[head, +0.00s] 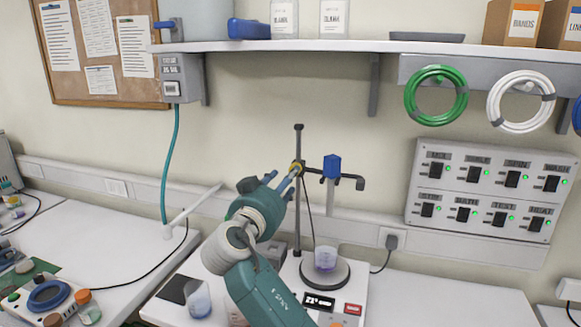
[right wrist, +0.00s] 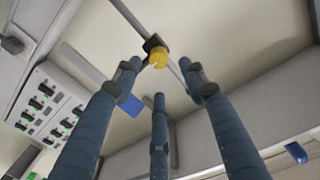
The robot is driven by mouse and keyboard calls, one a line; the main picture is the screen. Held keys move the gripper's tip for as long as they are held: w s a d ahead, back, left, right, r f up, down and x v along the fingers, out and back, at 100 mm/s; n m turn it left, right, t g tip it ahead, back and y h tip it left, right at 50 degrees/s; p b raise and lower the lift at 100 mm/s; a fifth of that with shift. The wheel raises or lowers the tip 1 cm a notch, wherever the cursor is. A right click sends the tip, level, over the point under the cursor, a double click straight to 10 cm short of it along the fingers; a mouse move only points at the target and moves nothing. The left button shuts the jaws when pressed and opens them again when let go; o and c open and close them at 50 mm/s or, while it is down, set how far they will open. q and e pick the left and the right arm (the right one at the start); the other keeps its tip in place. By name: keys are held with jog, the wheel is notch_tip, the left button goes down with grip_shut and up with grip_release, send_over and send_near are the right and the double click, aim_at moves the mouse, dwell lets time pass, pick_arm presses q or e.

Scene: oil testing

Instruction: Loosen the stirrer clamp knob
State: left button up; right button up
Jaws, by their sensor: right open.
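The stirrer clamp knob (right wrist: 158,57) is yellow, with a dark clamp body behind it, on a thin upright rod. In the head view the knob (head: 297,166) sits on the stand rod (head: 298,140), partly hidden by a finger. My right gripper (head: 281,177) is open, with its blue fingers raised toward the knob. In the right wrist view the three fingers of my right gripper (right wrist: 158,78) are spread around the knob's line, with the knob ahead and between the upper two. I see no clear contact. My left gripper is not in view.
A blue stirrer head (head: 332,166) is on an arm right of the rod. A beaker of purple liquid (head: 326,259) stands on the stirrer plate below. Another beaker (head: 197,300) stands left of my arm. A shelf (head: 340,46) overhangs; a switch panel (head: 490,190) is at right.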

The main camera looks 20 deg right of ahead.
jog(key=p+x, duration=0.1)
jog(key=x, duration=0.4)
jog(key=shift+f, duration=0.1)
jog(key=shift+w, duration=0.1)
jog(key=shift+c, duration=0.3)
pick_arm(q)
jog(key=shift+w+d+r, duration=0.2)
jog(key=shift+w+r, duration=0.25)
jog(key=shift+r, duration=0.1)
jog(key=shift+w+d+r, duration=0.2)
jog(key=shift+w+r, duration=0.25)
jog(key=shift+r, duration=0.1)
pick_arm(e)
grip_shut()
